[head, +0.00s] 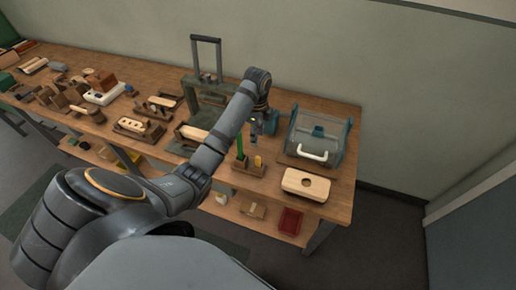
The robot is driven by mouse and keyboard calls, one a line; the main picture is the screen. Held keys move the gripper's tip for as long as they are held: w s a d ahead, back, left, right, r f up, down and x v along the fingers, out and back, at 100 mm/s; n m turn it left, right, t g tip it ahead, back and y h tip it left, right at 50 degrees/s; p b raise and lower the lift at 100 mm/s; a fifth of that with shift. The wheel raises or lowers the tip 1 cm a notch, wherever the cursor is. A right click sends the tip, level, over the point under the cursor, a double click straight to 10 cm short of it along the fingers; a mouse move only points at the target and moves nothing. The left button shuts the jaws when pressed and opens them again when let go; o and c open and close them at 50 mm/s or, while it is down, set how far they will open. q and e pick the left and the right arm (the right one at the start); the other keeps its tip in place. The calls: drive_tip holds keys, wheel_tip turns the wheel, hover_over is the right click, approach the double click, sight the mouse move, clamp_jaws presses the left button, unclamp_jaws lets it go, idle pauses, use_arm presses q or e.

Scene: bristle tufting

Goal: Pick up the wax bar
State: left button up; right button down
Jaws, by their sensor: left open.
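A small yellow upright piece (258,161), which looks like the wax bar, stands in a low wooden holder (247,169) near the front edge of the bench. A green upright stick (240,146) stands beside it in the same holder. My left arm reaches across the bench from the left. My left gripper (256,138) is open and points down, just above and behind the holder. It appears apart from the yellow piece, and its fingers are small and partly unclear. My right gripper is out of view.
A clear bin with a white handle (313,154) stands right of the holder. A pale wooden block with a hole (305,184) lies in front of it. A grey frame (207,58) stands behind my arm. Wooden blocks and tools crowd the bench's left. A red tray (291,221) sits below.

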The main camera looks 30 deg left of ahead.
use_arm(q)
drive_tip(key=b, duration=0.5)
hover_over(258, 157)
wheel_tip(258, 157, down, 5)
drive_tip(key=shift+a+f, duration=0.15)
drive_tip(key=shift+f, duration=0.05)
drive_tip(key=shift+w+f+b, duration=0.1)
drive_tip(key=shift+f+b, duration=0.05)
drive_tip(key=shift+b, duration=0.15)
drive_tip(key=shift+f, duration=0.15)
drive_tip(key=shift+f+b, duration=0.65)
drive_tip(key=shift+b, duration=0.1)
wheel_tip(258, 157, down, 3)
drive_tip(key=shift+f+p, duration=0.15)
drive_tip(key=shift+p, duration=0.2)
clamp_jaws()
